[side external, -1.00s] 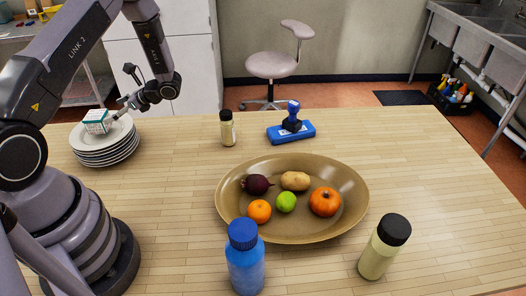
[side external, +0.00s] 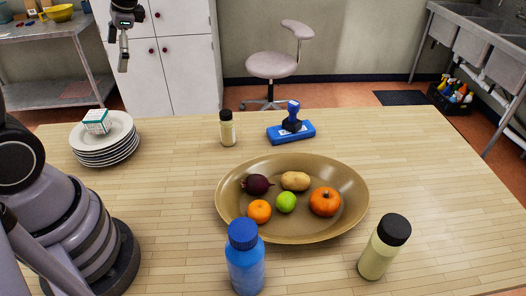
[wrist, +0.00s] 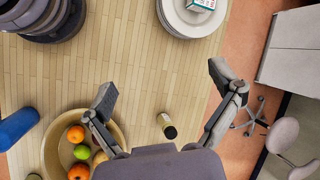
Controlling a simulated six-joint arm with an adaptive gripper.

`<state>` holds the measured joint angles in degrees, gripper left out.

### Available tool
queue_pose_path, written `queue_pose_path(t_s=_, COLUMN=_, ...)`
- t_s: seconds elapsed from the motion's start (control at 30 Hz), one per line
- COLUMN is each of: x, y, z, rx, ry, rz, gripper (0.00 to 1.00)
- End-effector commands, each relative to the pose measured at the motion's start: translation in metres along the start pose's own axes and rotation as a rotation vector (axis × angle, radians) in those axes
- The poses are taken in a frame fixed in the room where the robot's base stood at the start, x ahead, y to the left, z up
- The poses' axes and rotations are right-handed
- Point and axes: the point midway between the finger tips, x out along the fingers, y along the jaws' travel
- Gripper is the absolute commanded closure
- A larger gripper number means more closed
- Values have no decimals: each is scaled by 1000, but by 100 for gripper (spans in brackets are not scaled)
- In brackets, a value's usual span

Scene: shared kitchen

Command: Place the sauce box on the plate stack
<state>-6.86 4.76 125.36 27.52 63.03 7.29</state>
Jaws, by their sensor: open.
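The sauce box (side external: 97,121), small and white with teal, rests on top of the plate stack (side external: 105,153) at the left of the table. In the wrist view the sauce box (wrist: 203,4) also sits on the plate stack (wrist: 190,24), partly cut off by the top edge. My gripper (side external: 123,62) is high above the table's back edge, clear of the box and plates. In the wrist view my gripper (wrist: 160,82) has its fingers spread wide with nothing between them.
A bowl (side external: 352,212) with fruit and vegetables stands mid-table. A small bottle (side external: 227,133) and a blue stamp (side external: 291,130) stand behind it. A blue bottle (side external: 245,265) and a black-capped bottle (side external: 384,248) stand in front. The table's right side is clear.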

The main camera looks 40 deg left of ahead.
Motion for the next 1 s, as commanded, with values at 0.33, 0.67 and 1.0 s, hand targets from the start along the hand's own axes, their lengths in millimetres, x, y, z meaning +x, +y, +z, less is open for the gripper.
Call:
queue_pose_path(t_s=0.33, x=-73, y=83, z=72, rx=-291, ry=579, rz=204, gripper=9)
queue_pose_path(t_s=0.67, x=-84, y=109, z=91, rx=-364, ry=758, rz=302, gripper=9)
queue_pose_path(t_s=1.0, x=-84, y=109, z=91, rx=-364, ry=756, rz=300, gripper=9)
